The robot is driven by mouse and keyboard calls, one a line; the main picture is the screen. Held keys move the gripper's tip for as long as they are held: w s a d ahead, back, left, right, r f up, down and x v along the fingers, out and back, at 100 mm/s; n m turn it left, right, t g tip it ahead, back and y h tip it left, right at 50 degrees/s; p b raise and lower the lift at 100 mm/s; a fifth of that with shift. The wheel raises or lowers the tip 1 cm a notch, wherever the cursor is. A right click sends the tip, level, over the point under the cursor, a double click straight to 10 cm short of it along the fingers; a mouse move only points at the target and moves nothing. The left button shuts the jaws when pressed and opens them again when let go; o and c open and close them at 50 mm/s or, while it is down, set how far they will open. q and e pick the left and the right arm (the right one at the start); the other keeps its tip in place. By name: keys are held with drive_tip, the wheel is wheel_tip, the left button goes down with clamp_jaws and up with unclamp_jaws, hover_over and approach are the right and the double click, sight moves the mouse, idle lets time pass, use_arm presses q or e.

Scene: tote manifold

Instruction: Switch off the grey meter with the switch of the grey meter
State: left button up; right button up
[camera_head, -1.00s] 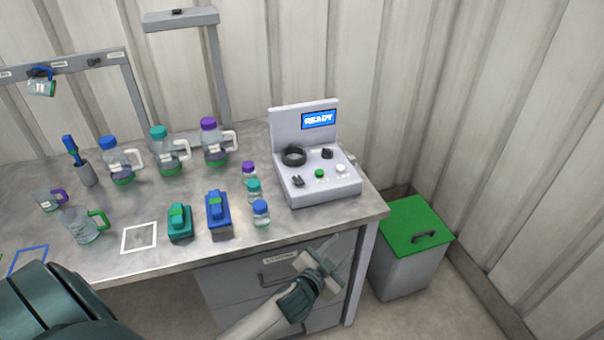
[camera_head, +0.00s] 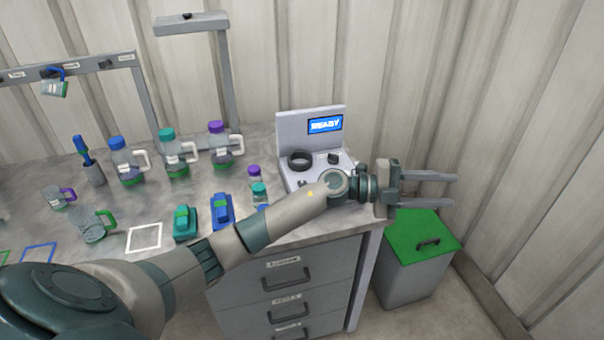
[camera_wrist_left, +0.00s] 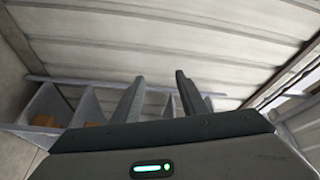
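The grey meter (camera_head: 308,124) stands at the right end of the bench, its blue screen (camera_head: 325,124) lit and reading READY. A black ring (camera_head: 300,160) and a dark knob (camera_head: 334,158) show on its sloped panel. The front right of the panel is hidden behind my left arm. My left gripper (camera_head: 455,188) is past the bench's right edge, to the right of the meter, pointing right. Its two fingers are apart with nothing between them, and they also show apart in the left wrist view (camera_wrist_left: 160,95). My right gripper is not in view.
Several bottles and jugs, such as the purple-capped one (camera_head: 222,145), stand left of the meter. Teal (camera_head: 186,223) and blue (camera_head: 222,210) devices sit at the front. A green-lidded bin (camera_head: 412,250) stands below right. Corrugated wall is behind; drawers (camera_head: 290,290) are below.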

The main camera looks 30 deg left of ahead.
use_arm(q)
drive_tip(key=w+a+f+m+g+y, duration=0.1)
drive_tip(key=w+a+f+g+y, duration=0.15)
drive_tip(key=a+y, duration=0.45)
drive_tip(key=w+a+f+m+g+y, duration=0.1)
drive_tip(key=w+a+m+g+y, duration=0.2)
drive_tip(key=a, duration=0.8)
drive_tip(key=s+a+r+n+g+y, duration=0.1)
drive_tip(key=s+a+r+n+y, duration=0.1)
drive_tip(key=a, duration=0.8)
drive_tip(key=s+a+r+n+g+y, duration=0.2)
drive_tip(key=a+r+n+y, duration=0.1)
drive_tip(key=a, duration=0.7)
wheel_tip(320, 180, up, 2)
drive_tip(key=shift+s+r+y, duration=0.15)
drive_tip(key=shift+r+y, duration=0.1)
drive_tip(key=shift+y, duration=0.65)
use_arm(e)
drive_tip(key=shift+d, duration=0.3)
use_arm(q)
drive_tip(key=shift+d, duration=0.1)
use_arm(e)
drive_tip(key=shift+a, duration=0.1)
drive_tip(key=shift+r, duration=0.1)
